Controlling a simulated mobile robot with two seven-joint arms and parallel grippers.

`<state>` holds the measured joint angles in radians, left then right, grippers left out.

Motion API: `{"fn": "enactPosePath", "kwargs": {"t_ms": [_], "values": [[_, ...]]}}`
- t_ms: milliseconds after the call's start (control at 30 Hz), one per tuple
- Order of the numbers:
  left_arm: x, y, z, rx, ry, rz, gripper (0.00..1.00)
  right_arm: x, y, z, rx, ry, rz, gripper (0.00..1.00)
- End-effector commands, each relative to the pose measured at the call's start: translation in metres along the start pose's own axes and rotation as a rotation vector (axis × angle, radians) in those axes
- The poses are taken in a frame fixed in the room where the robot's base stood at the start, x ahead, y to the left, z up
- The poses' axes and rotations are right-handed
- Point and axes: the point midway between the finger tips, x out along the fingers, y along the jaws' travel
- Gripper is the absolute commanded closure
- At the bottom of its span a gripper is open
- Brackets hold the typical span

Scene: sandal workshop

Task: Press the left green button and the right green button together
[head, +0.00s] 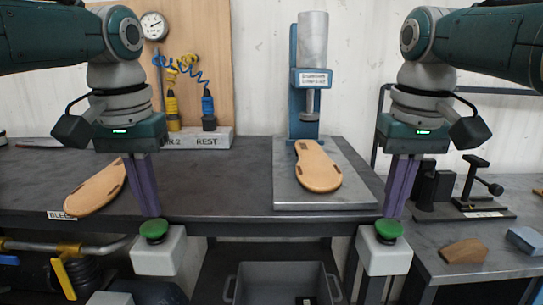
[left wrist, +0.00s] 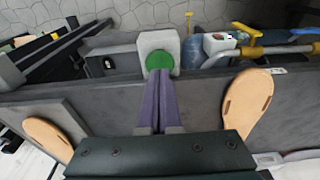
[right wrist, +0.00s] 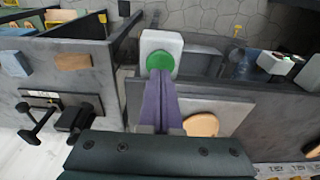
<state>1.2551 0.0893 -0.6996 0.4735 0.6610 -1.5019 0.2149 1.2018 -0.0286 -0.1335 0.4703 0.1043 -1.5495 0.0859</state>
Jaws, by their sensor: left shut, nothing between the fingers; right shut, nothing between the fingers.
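The left green button (head: 154,230) sits on a white box (head: 158,256) at the table's front edge. The right green button (head: 389,230) sits on a matching white box (head: 385,256) further right. My left gripper (head: 150,214) is shut and empty, pointing down with its tips just over the left button. My right gripper (head: 394,214) is shut and empty, pointing down just over the right button. Each wrist view shows the purple fingertips at the edge of a button, the left one (left wrist: 160,60) and the right one (right wrist: 160,61). I cannot tell whether the tips touch.
A press (head: 312,80) stands at the back on a metal plate (head: 330,190), with a tan sole (head: 317,167) on it. Another sole (head: 96,188) lies at the table's left front. A grey crate (head: 282,284) is below, between the buttons. A side bench (head: 480,255) holds blocks.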

Motion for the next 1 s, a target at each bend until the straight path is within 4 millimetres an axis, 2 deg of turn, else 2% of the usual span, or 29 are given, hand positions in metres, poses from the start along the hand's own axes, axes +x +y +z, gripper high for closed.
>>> {"fn": "enactPosePath", "kwargs": {"t_ms": [1000], "values": [[0.012, 0.000, 0.002, 0.000, 0.000, 0.001, 1.00, 0.010, 0.000, 0.001, 0.000, 0.000, 0.000, 1.00]]}}
